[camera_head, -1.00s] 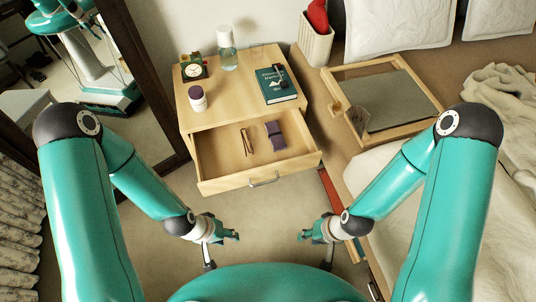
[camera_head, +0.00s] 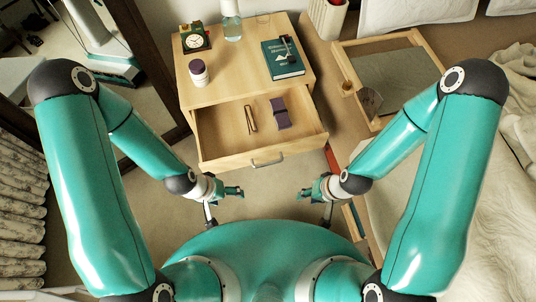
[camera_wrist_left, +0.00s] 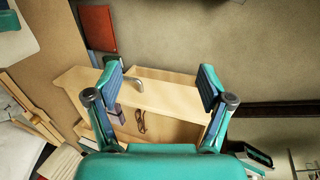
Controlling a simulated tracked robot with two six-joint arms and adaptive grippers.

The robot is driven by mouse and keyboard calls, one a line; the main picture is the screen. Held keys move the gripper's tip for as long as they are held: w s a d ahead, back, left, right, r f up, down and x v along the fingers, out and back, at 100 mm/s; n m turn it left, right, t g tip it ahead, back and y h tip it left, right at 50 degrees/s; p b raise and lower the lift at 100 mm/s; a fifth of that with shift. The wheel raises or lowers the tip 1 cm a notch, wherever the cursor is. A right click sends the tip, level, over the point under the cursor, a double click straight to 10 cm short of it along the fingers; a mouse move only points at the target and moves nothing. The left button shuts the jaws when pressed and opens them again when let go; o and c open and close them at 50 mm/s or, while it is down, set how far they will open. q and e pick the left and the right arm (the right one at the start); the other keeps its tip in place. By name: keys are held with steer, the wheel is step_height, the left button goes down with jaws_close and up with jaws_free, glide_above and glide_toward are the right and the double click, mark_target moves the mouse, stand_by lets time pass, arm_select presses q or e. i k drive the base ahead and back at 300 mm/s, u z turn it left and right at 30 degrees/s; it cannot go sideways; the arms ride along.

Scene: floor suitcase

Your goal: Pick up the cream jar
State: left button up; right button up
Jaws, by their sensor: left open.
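The cream jar (camera_head: 198,74) is a small white jar with a dark purple lid. It stands upright on the left part of the wooden nightstand's top (camera_head: 225,85). My left gripper (camera_head: 240,191) is open and empty, in front of the open drawer and well apart from the jar. In the left wrist view its two spread fingers (camera_wrist_left: 160,82) show with the drawer beyond them. I cannot make out the jar in that view. My right gripper (camera_head: 304,193) is near the drawer's front right, away from the jar; its fingers are too small to read.
The open drawer (camera_head: 225,155) juts out, holding glasses (camera_head: 251,119) and a purple case (camera_head: 280,113). A clock (camera_head: 194,37), a clear bottle (camera_head: 232,26) and a teal book (camera_head: 283,60) share the nightstand top. A bed and wooden tray (camera_head: 346,75) are at right, a mirror frame at left.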

mark_target(202, 79)
steer(key=u, duration=0.65)
steer(key=i, duration=1)
steer(key=u, duration=1.05)
steer(key=k, duration=0.4)
steer(key=u, duration=0.2)
